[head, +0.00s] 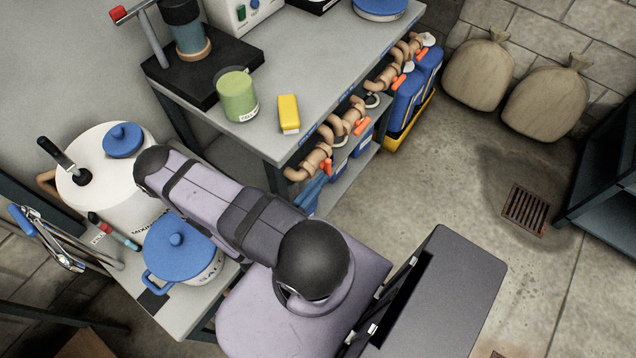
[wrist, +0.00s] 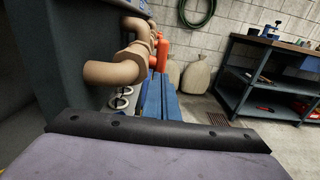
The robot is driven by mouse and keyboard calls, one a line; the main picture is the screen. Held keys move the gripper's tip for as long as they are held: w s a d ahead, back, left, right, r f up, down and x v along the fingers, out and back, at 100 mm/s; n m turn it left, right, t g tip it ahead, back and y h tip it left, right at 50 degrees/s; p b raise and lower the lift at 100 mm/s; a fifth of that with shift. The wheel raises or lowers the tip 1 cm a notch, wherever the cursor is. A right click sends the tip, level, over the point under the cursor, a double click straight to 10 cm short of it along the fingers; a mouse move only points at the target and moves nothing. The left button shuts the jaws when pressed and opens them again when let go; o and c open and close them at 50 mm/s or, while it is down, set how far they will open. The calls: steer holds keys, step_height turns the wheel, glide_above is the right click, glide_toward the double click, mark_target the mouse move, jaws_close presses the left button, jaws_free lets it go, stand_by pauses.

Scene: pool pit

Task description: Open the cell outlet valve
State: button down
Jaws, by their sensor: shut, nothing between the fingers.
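Several tan pipe valves with orange handles line the bench's front edge in the head view. The nearest valve (head: 314,160) has its orange handle (head: 327,166) at its right end. Small blue labels sit along the edge, too small to read, so I cannot tell which is the cell outlet valve. My gripper (head: 318,182) has blue fingers, shut and empty, just below the nearest valve; my arm partly hides it. In the wrist view the fingers (wrist: 159,88) point ahead, right of a tan pipe elbow (wrist: 113,72). Orange handles (wrist: 162,52) stand beyond. Contact cannot be told.
The bench (head: 325,70) carries a green mug (head: 236,96) and a yellow block (head: 288,113). Blue containers (head: 405,100) stand beneath its far end. Pots (head: 178,250) crowd the lower left. Sacks (head: 478,75) lean on the wall.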

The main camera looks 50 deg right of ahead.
steer(key=shift+d+f+b, duration=0.1)
steer(key=shift+f+b, duration=0.15)
steer(key=shift+b, duration=0.45)
steer(key=shift+d+f+h+b, duration=0.4)
steer(key=shift+d+f+b, duration=0.1)
steer(key=shift+d+b, duration=0.35)
steer(key=shift+d+f+h+b, duration=0.45)
steer(key=shift+d+b, duration=0.25)
steer(key=shift+b, duration=0.25)
steer(key=shift+d+f, duration=0.1)
stand_by(0.5)
